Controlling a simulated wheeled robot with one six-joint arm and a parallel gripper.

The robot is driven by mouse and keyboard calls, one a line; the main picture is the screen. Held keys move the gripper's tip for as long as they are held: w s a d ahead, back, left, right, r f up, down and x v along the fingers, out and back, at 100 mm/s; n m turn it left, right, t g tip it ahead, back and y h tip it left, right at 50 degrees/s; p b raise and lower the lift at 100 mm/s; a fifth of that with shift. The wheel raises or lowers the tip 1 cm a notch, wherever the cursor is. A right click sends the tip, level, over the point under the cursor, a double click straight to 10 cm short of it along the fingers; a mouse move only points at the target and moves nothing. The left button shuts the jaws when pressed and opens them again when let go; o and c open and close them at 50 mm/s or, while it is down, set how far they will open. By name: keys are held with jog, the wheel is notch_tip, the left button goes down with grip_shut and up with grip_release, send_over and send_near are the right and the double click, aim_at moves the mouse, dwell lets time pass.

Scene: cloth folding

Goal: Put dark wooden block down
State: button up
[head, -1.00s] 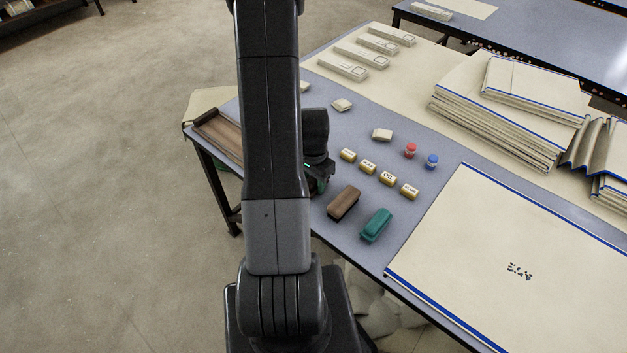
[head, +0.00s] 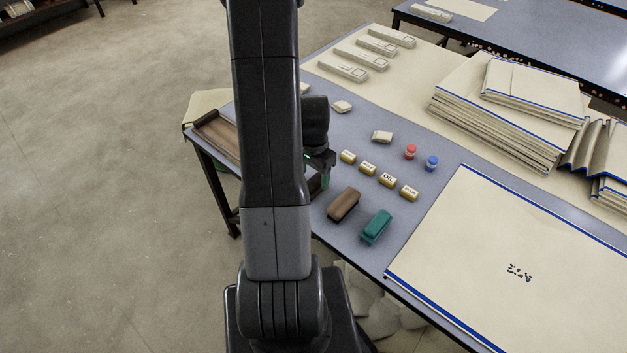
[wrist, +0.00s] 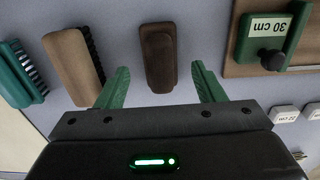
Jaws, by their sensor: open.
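The dark wooden block (wrist: 158,57) lies on the grey-blue table in the wrist view, with its long side pointing away from my gripper. My gripper (wrist: 160,70) is open, its two green fingers apart on either side of the block's near part, with clear gaps to both sides. In the head view my gripper (head: 325,172) shows beside my arm, over the table's near left part. The block is largely hidden there behind my arm.
A brown brush (wrist: 72,65) and a green brush (wrist: 18,75) lie left of the block. A brown board (wrist: 235,65) with a green "30 cm" piece (wrist: 265,38) is to the right. Several yellow labelled blocks (head: 367,167) and a large cloth (head: 515,260) lie farther right.

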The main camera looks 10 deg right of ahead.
aim_at(314, 180)
notch_tip(314, 180, up, 8)
dwell(0.4)
